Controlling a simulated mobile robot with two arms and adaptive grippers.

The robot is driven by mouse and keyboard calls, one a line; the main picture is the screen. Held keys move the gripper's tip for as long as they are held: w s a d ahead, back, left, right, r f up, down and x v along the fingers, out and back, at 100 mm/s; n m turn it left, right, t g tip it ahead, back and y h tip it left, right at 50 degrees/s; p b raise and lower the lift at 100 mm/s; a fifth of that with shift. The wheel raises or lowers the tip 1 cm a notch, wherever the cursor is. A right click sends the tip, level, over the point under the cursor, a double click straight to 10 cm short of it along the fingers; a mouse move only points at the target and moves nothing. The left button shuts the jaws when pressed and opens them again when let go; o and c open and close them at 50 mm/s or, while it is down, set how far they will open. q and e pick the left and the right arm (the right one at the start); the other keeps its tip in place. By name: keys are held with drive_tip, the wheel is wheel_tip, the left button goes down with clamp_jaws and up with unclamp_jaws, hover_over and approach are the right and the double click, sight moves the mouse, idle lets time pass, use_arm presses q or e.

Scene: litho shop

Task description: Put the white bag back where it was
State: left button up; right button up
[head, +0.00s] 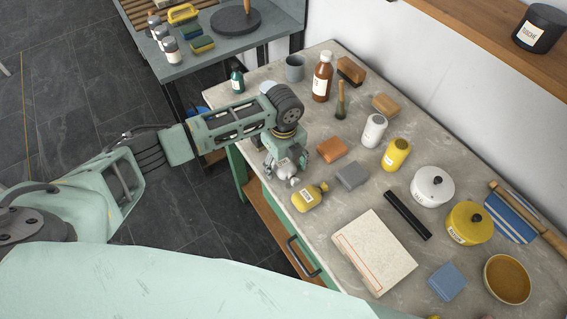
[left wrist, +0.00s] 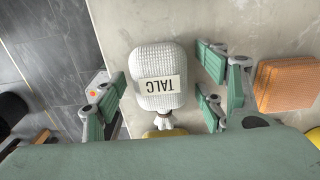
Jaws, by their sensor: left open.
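The white bag (left wrist: 161,72) is a small woven sack labelled TALC, with a tied neck. In the left wrist view it lies between the spread fingers of my left gripper (left wrist: 165,92), with visible gaps on both sides. In the head view my left gripper (head: 286,170) points down at the near left edge of the grey worktop (head: 340,226). Most of the bag (head: 284,168) is hidden there by the gripper. My left gripper is open. My right gripper is not in view.
A brown bottle (head: 322,77) and a grey cup (head: 295,68) stand farther back. A floor gap separates the side table (head: 215,55).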

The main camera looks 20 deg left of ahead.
sight(284, 163)
use_arm(q)
drive_tip(key=shift+r, duration=0.1)
drive_tip(key=shift+r, duration=0.2)
wheel_tip(284, 163, up, 12)
drive_tip(key=b, duration=0.2)
drive_tip(key=shift+f, duration=0.1)
idle(0.4)
